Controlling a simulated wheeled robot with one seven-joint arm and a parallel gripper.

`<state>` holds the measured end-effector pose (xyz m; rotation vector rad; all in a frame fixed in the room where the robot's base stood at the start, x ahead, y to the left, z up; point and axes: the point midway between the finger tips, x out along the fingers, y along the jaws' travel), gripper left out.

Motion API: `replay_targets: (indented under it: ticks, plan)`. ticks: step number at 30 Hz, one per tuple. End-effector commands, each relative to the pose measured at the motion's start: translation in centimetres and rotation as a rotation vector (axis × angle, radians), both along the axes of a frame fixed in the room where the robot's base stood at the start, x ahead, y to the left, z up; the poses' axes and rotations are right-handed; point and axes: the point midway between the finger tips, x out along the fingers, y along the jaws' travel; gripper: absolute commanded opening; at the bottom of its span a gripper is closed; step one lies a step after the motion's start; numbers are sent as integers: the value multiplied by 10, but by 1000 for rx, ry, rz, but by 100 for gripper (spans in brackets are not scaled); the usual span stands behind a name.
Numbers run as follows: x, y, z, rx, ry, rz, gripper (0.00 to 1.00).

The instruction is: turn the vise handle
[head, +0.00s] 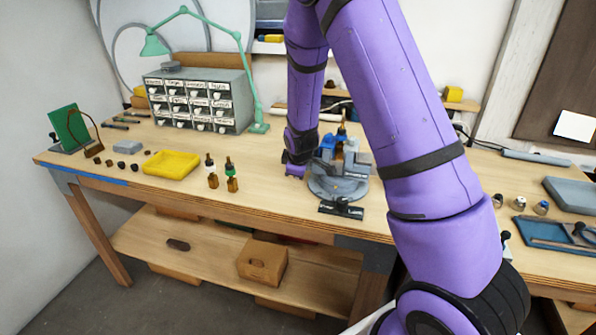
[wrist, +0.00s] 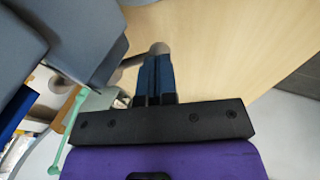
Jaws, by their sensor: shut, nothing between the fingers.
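The grey and blue vise (head: 353,183) stands on the workbench near its front edge. In the wrist view its grey body (wrist: 85,35) fills the upper left. The vise handle (wrist: 132,61), a thin grey rod with a rounded end (wrist: 159,48), reaches out from the body towards my fingers. My gripper (wrist: 157,62) is shut and empty, its blue fingertips right at the handle's rounded end. I cannot tell whether they touch it. In the head view my wrist is beside the vise on its left, and the fingers and handle cannot be made out.
A brown-tipped part stands at the vise (head: 341,130). Bare bench lies between the bottles and vise.

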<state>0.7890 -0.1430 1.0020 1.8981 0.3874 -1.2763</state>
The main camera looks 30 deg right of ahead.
Motion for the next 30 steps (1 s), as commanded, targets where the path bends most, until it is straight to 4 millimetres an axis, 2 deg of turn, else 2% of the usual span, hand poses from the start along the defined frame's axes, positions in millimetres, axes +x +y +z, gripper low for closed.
replay_targets:
  ticks: [17,30]
  plan:
    - [5,0,-12,-124,-117,3,0]
    - [9,-4,-27,-290,-280,4,0]
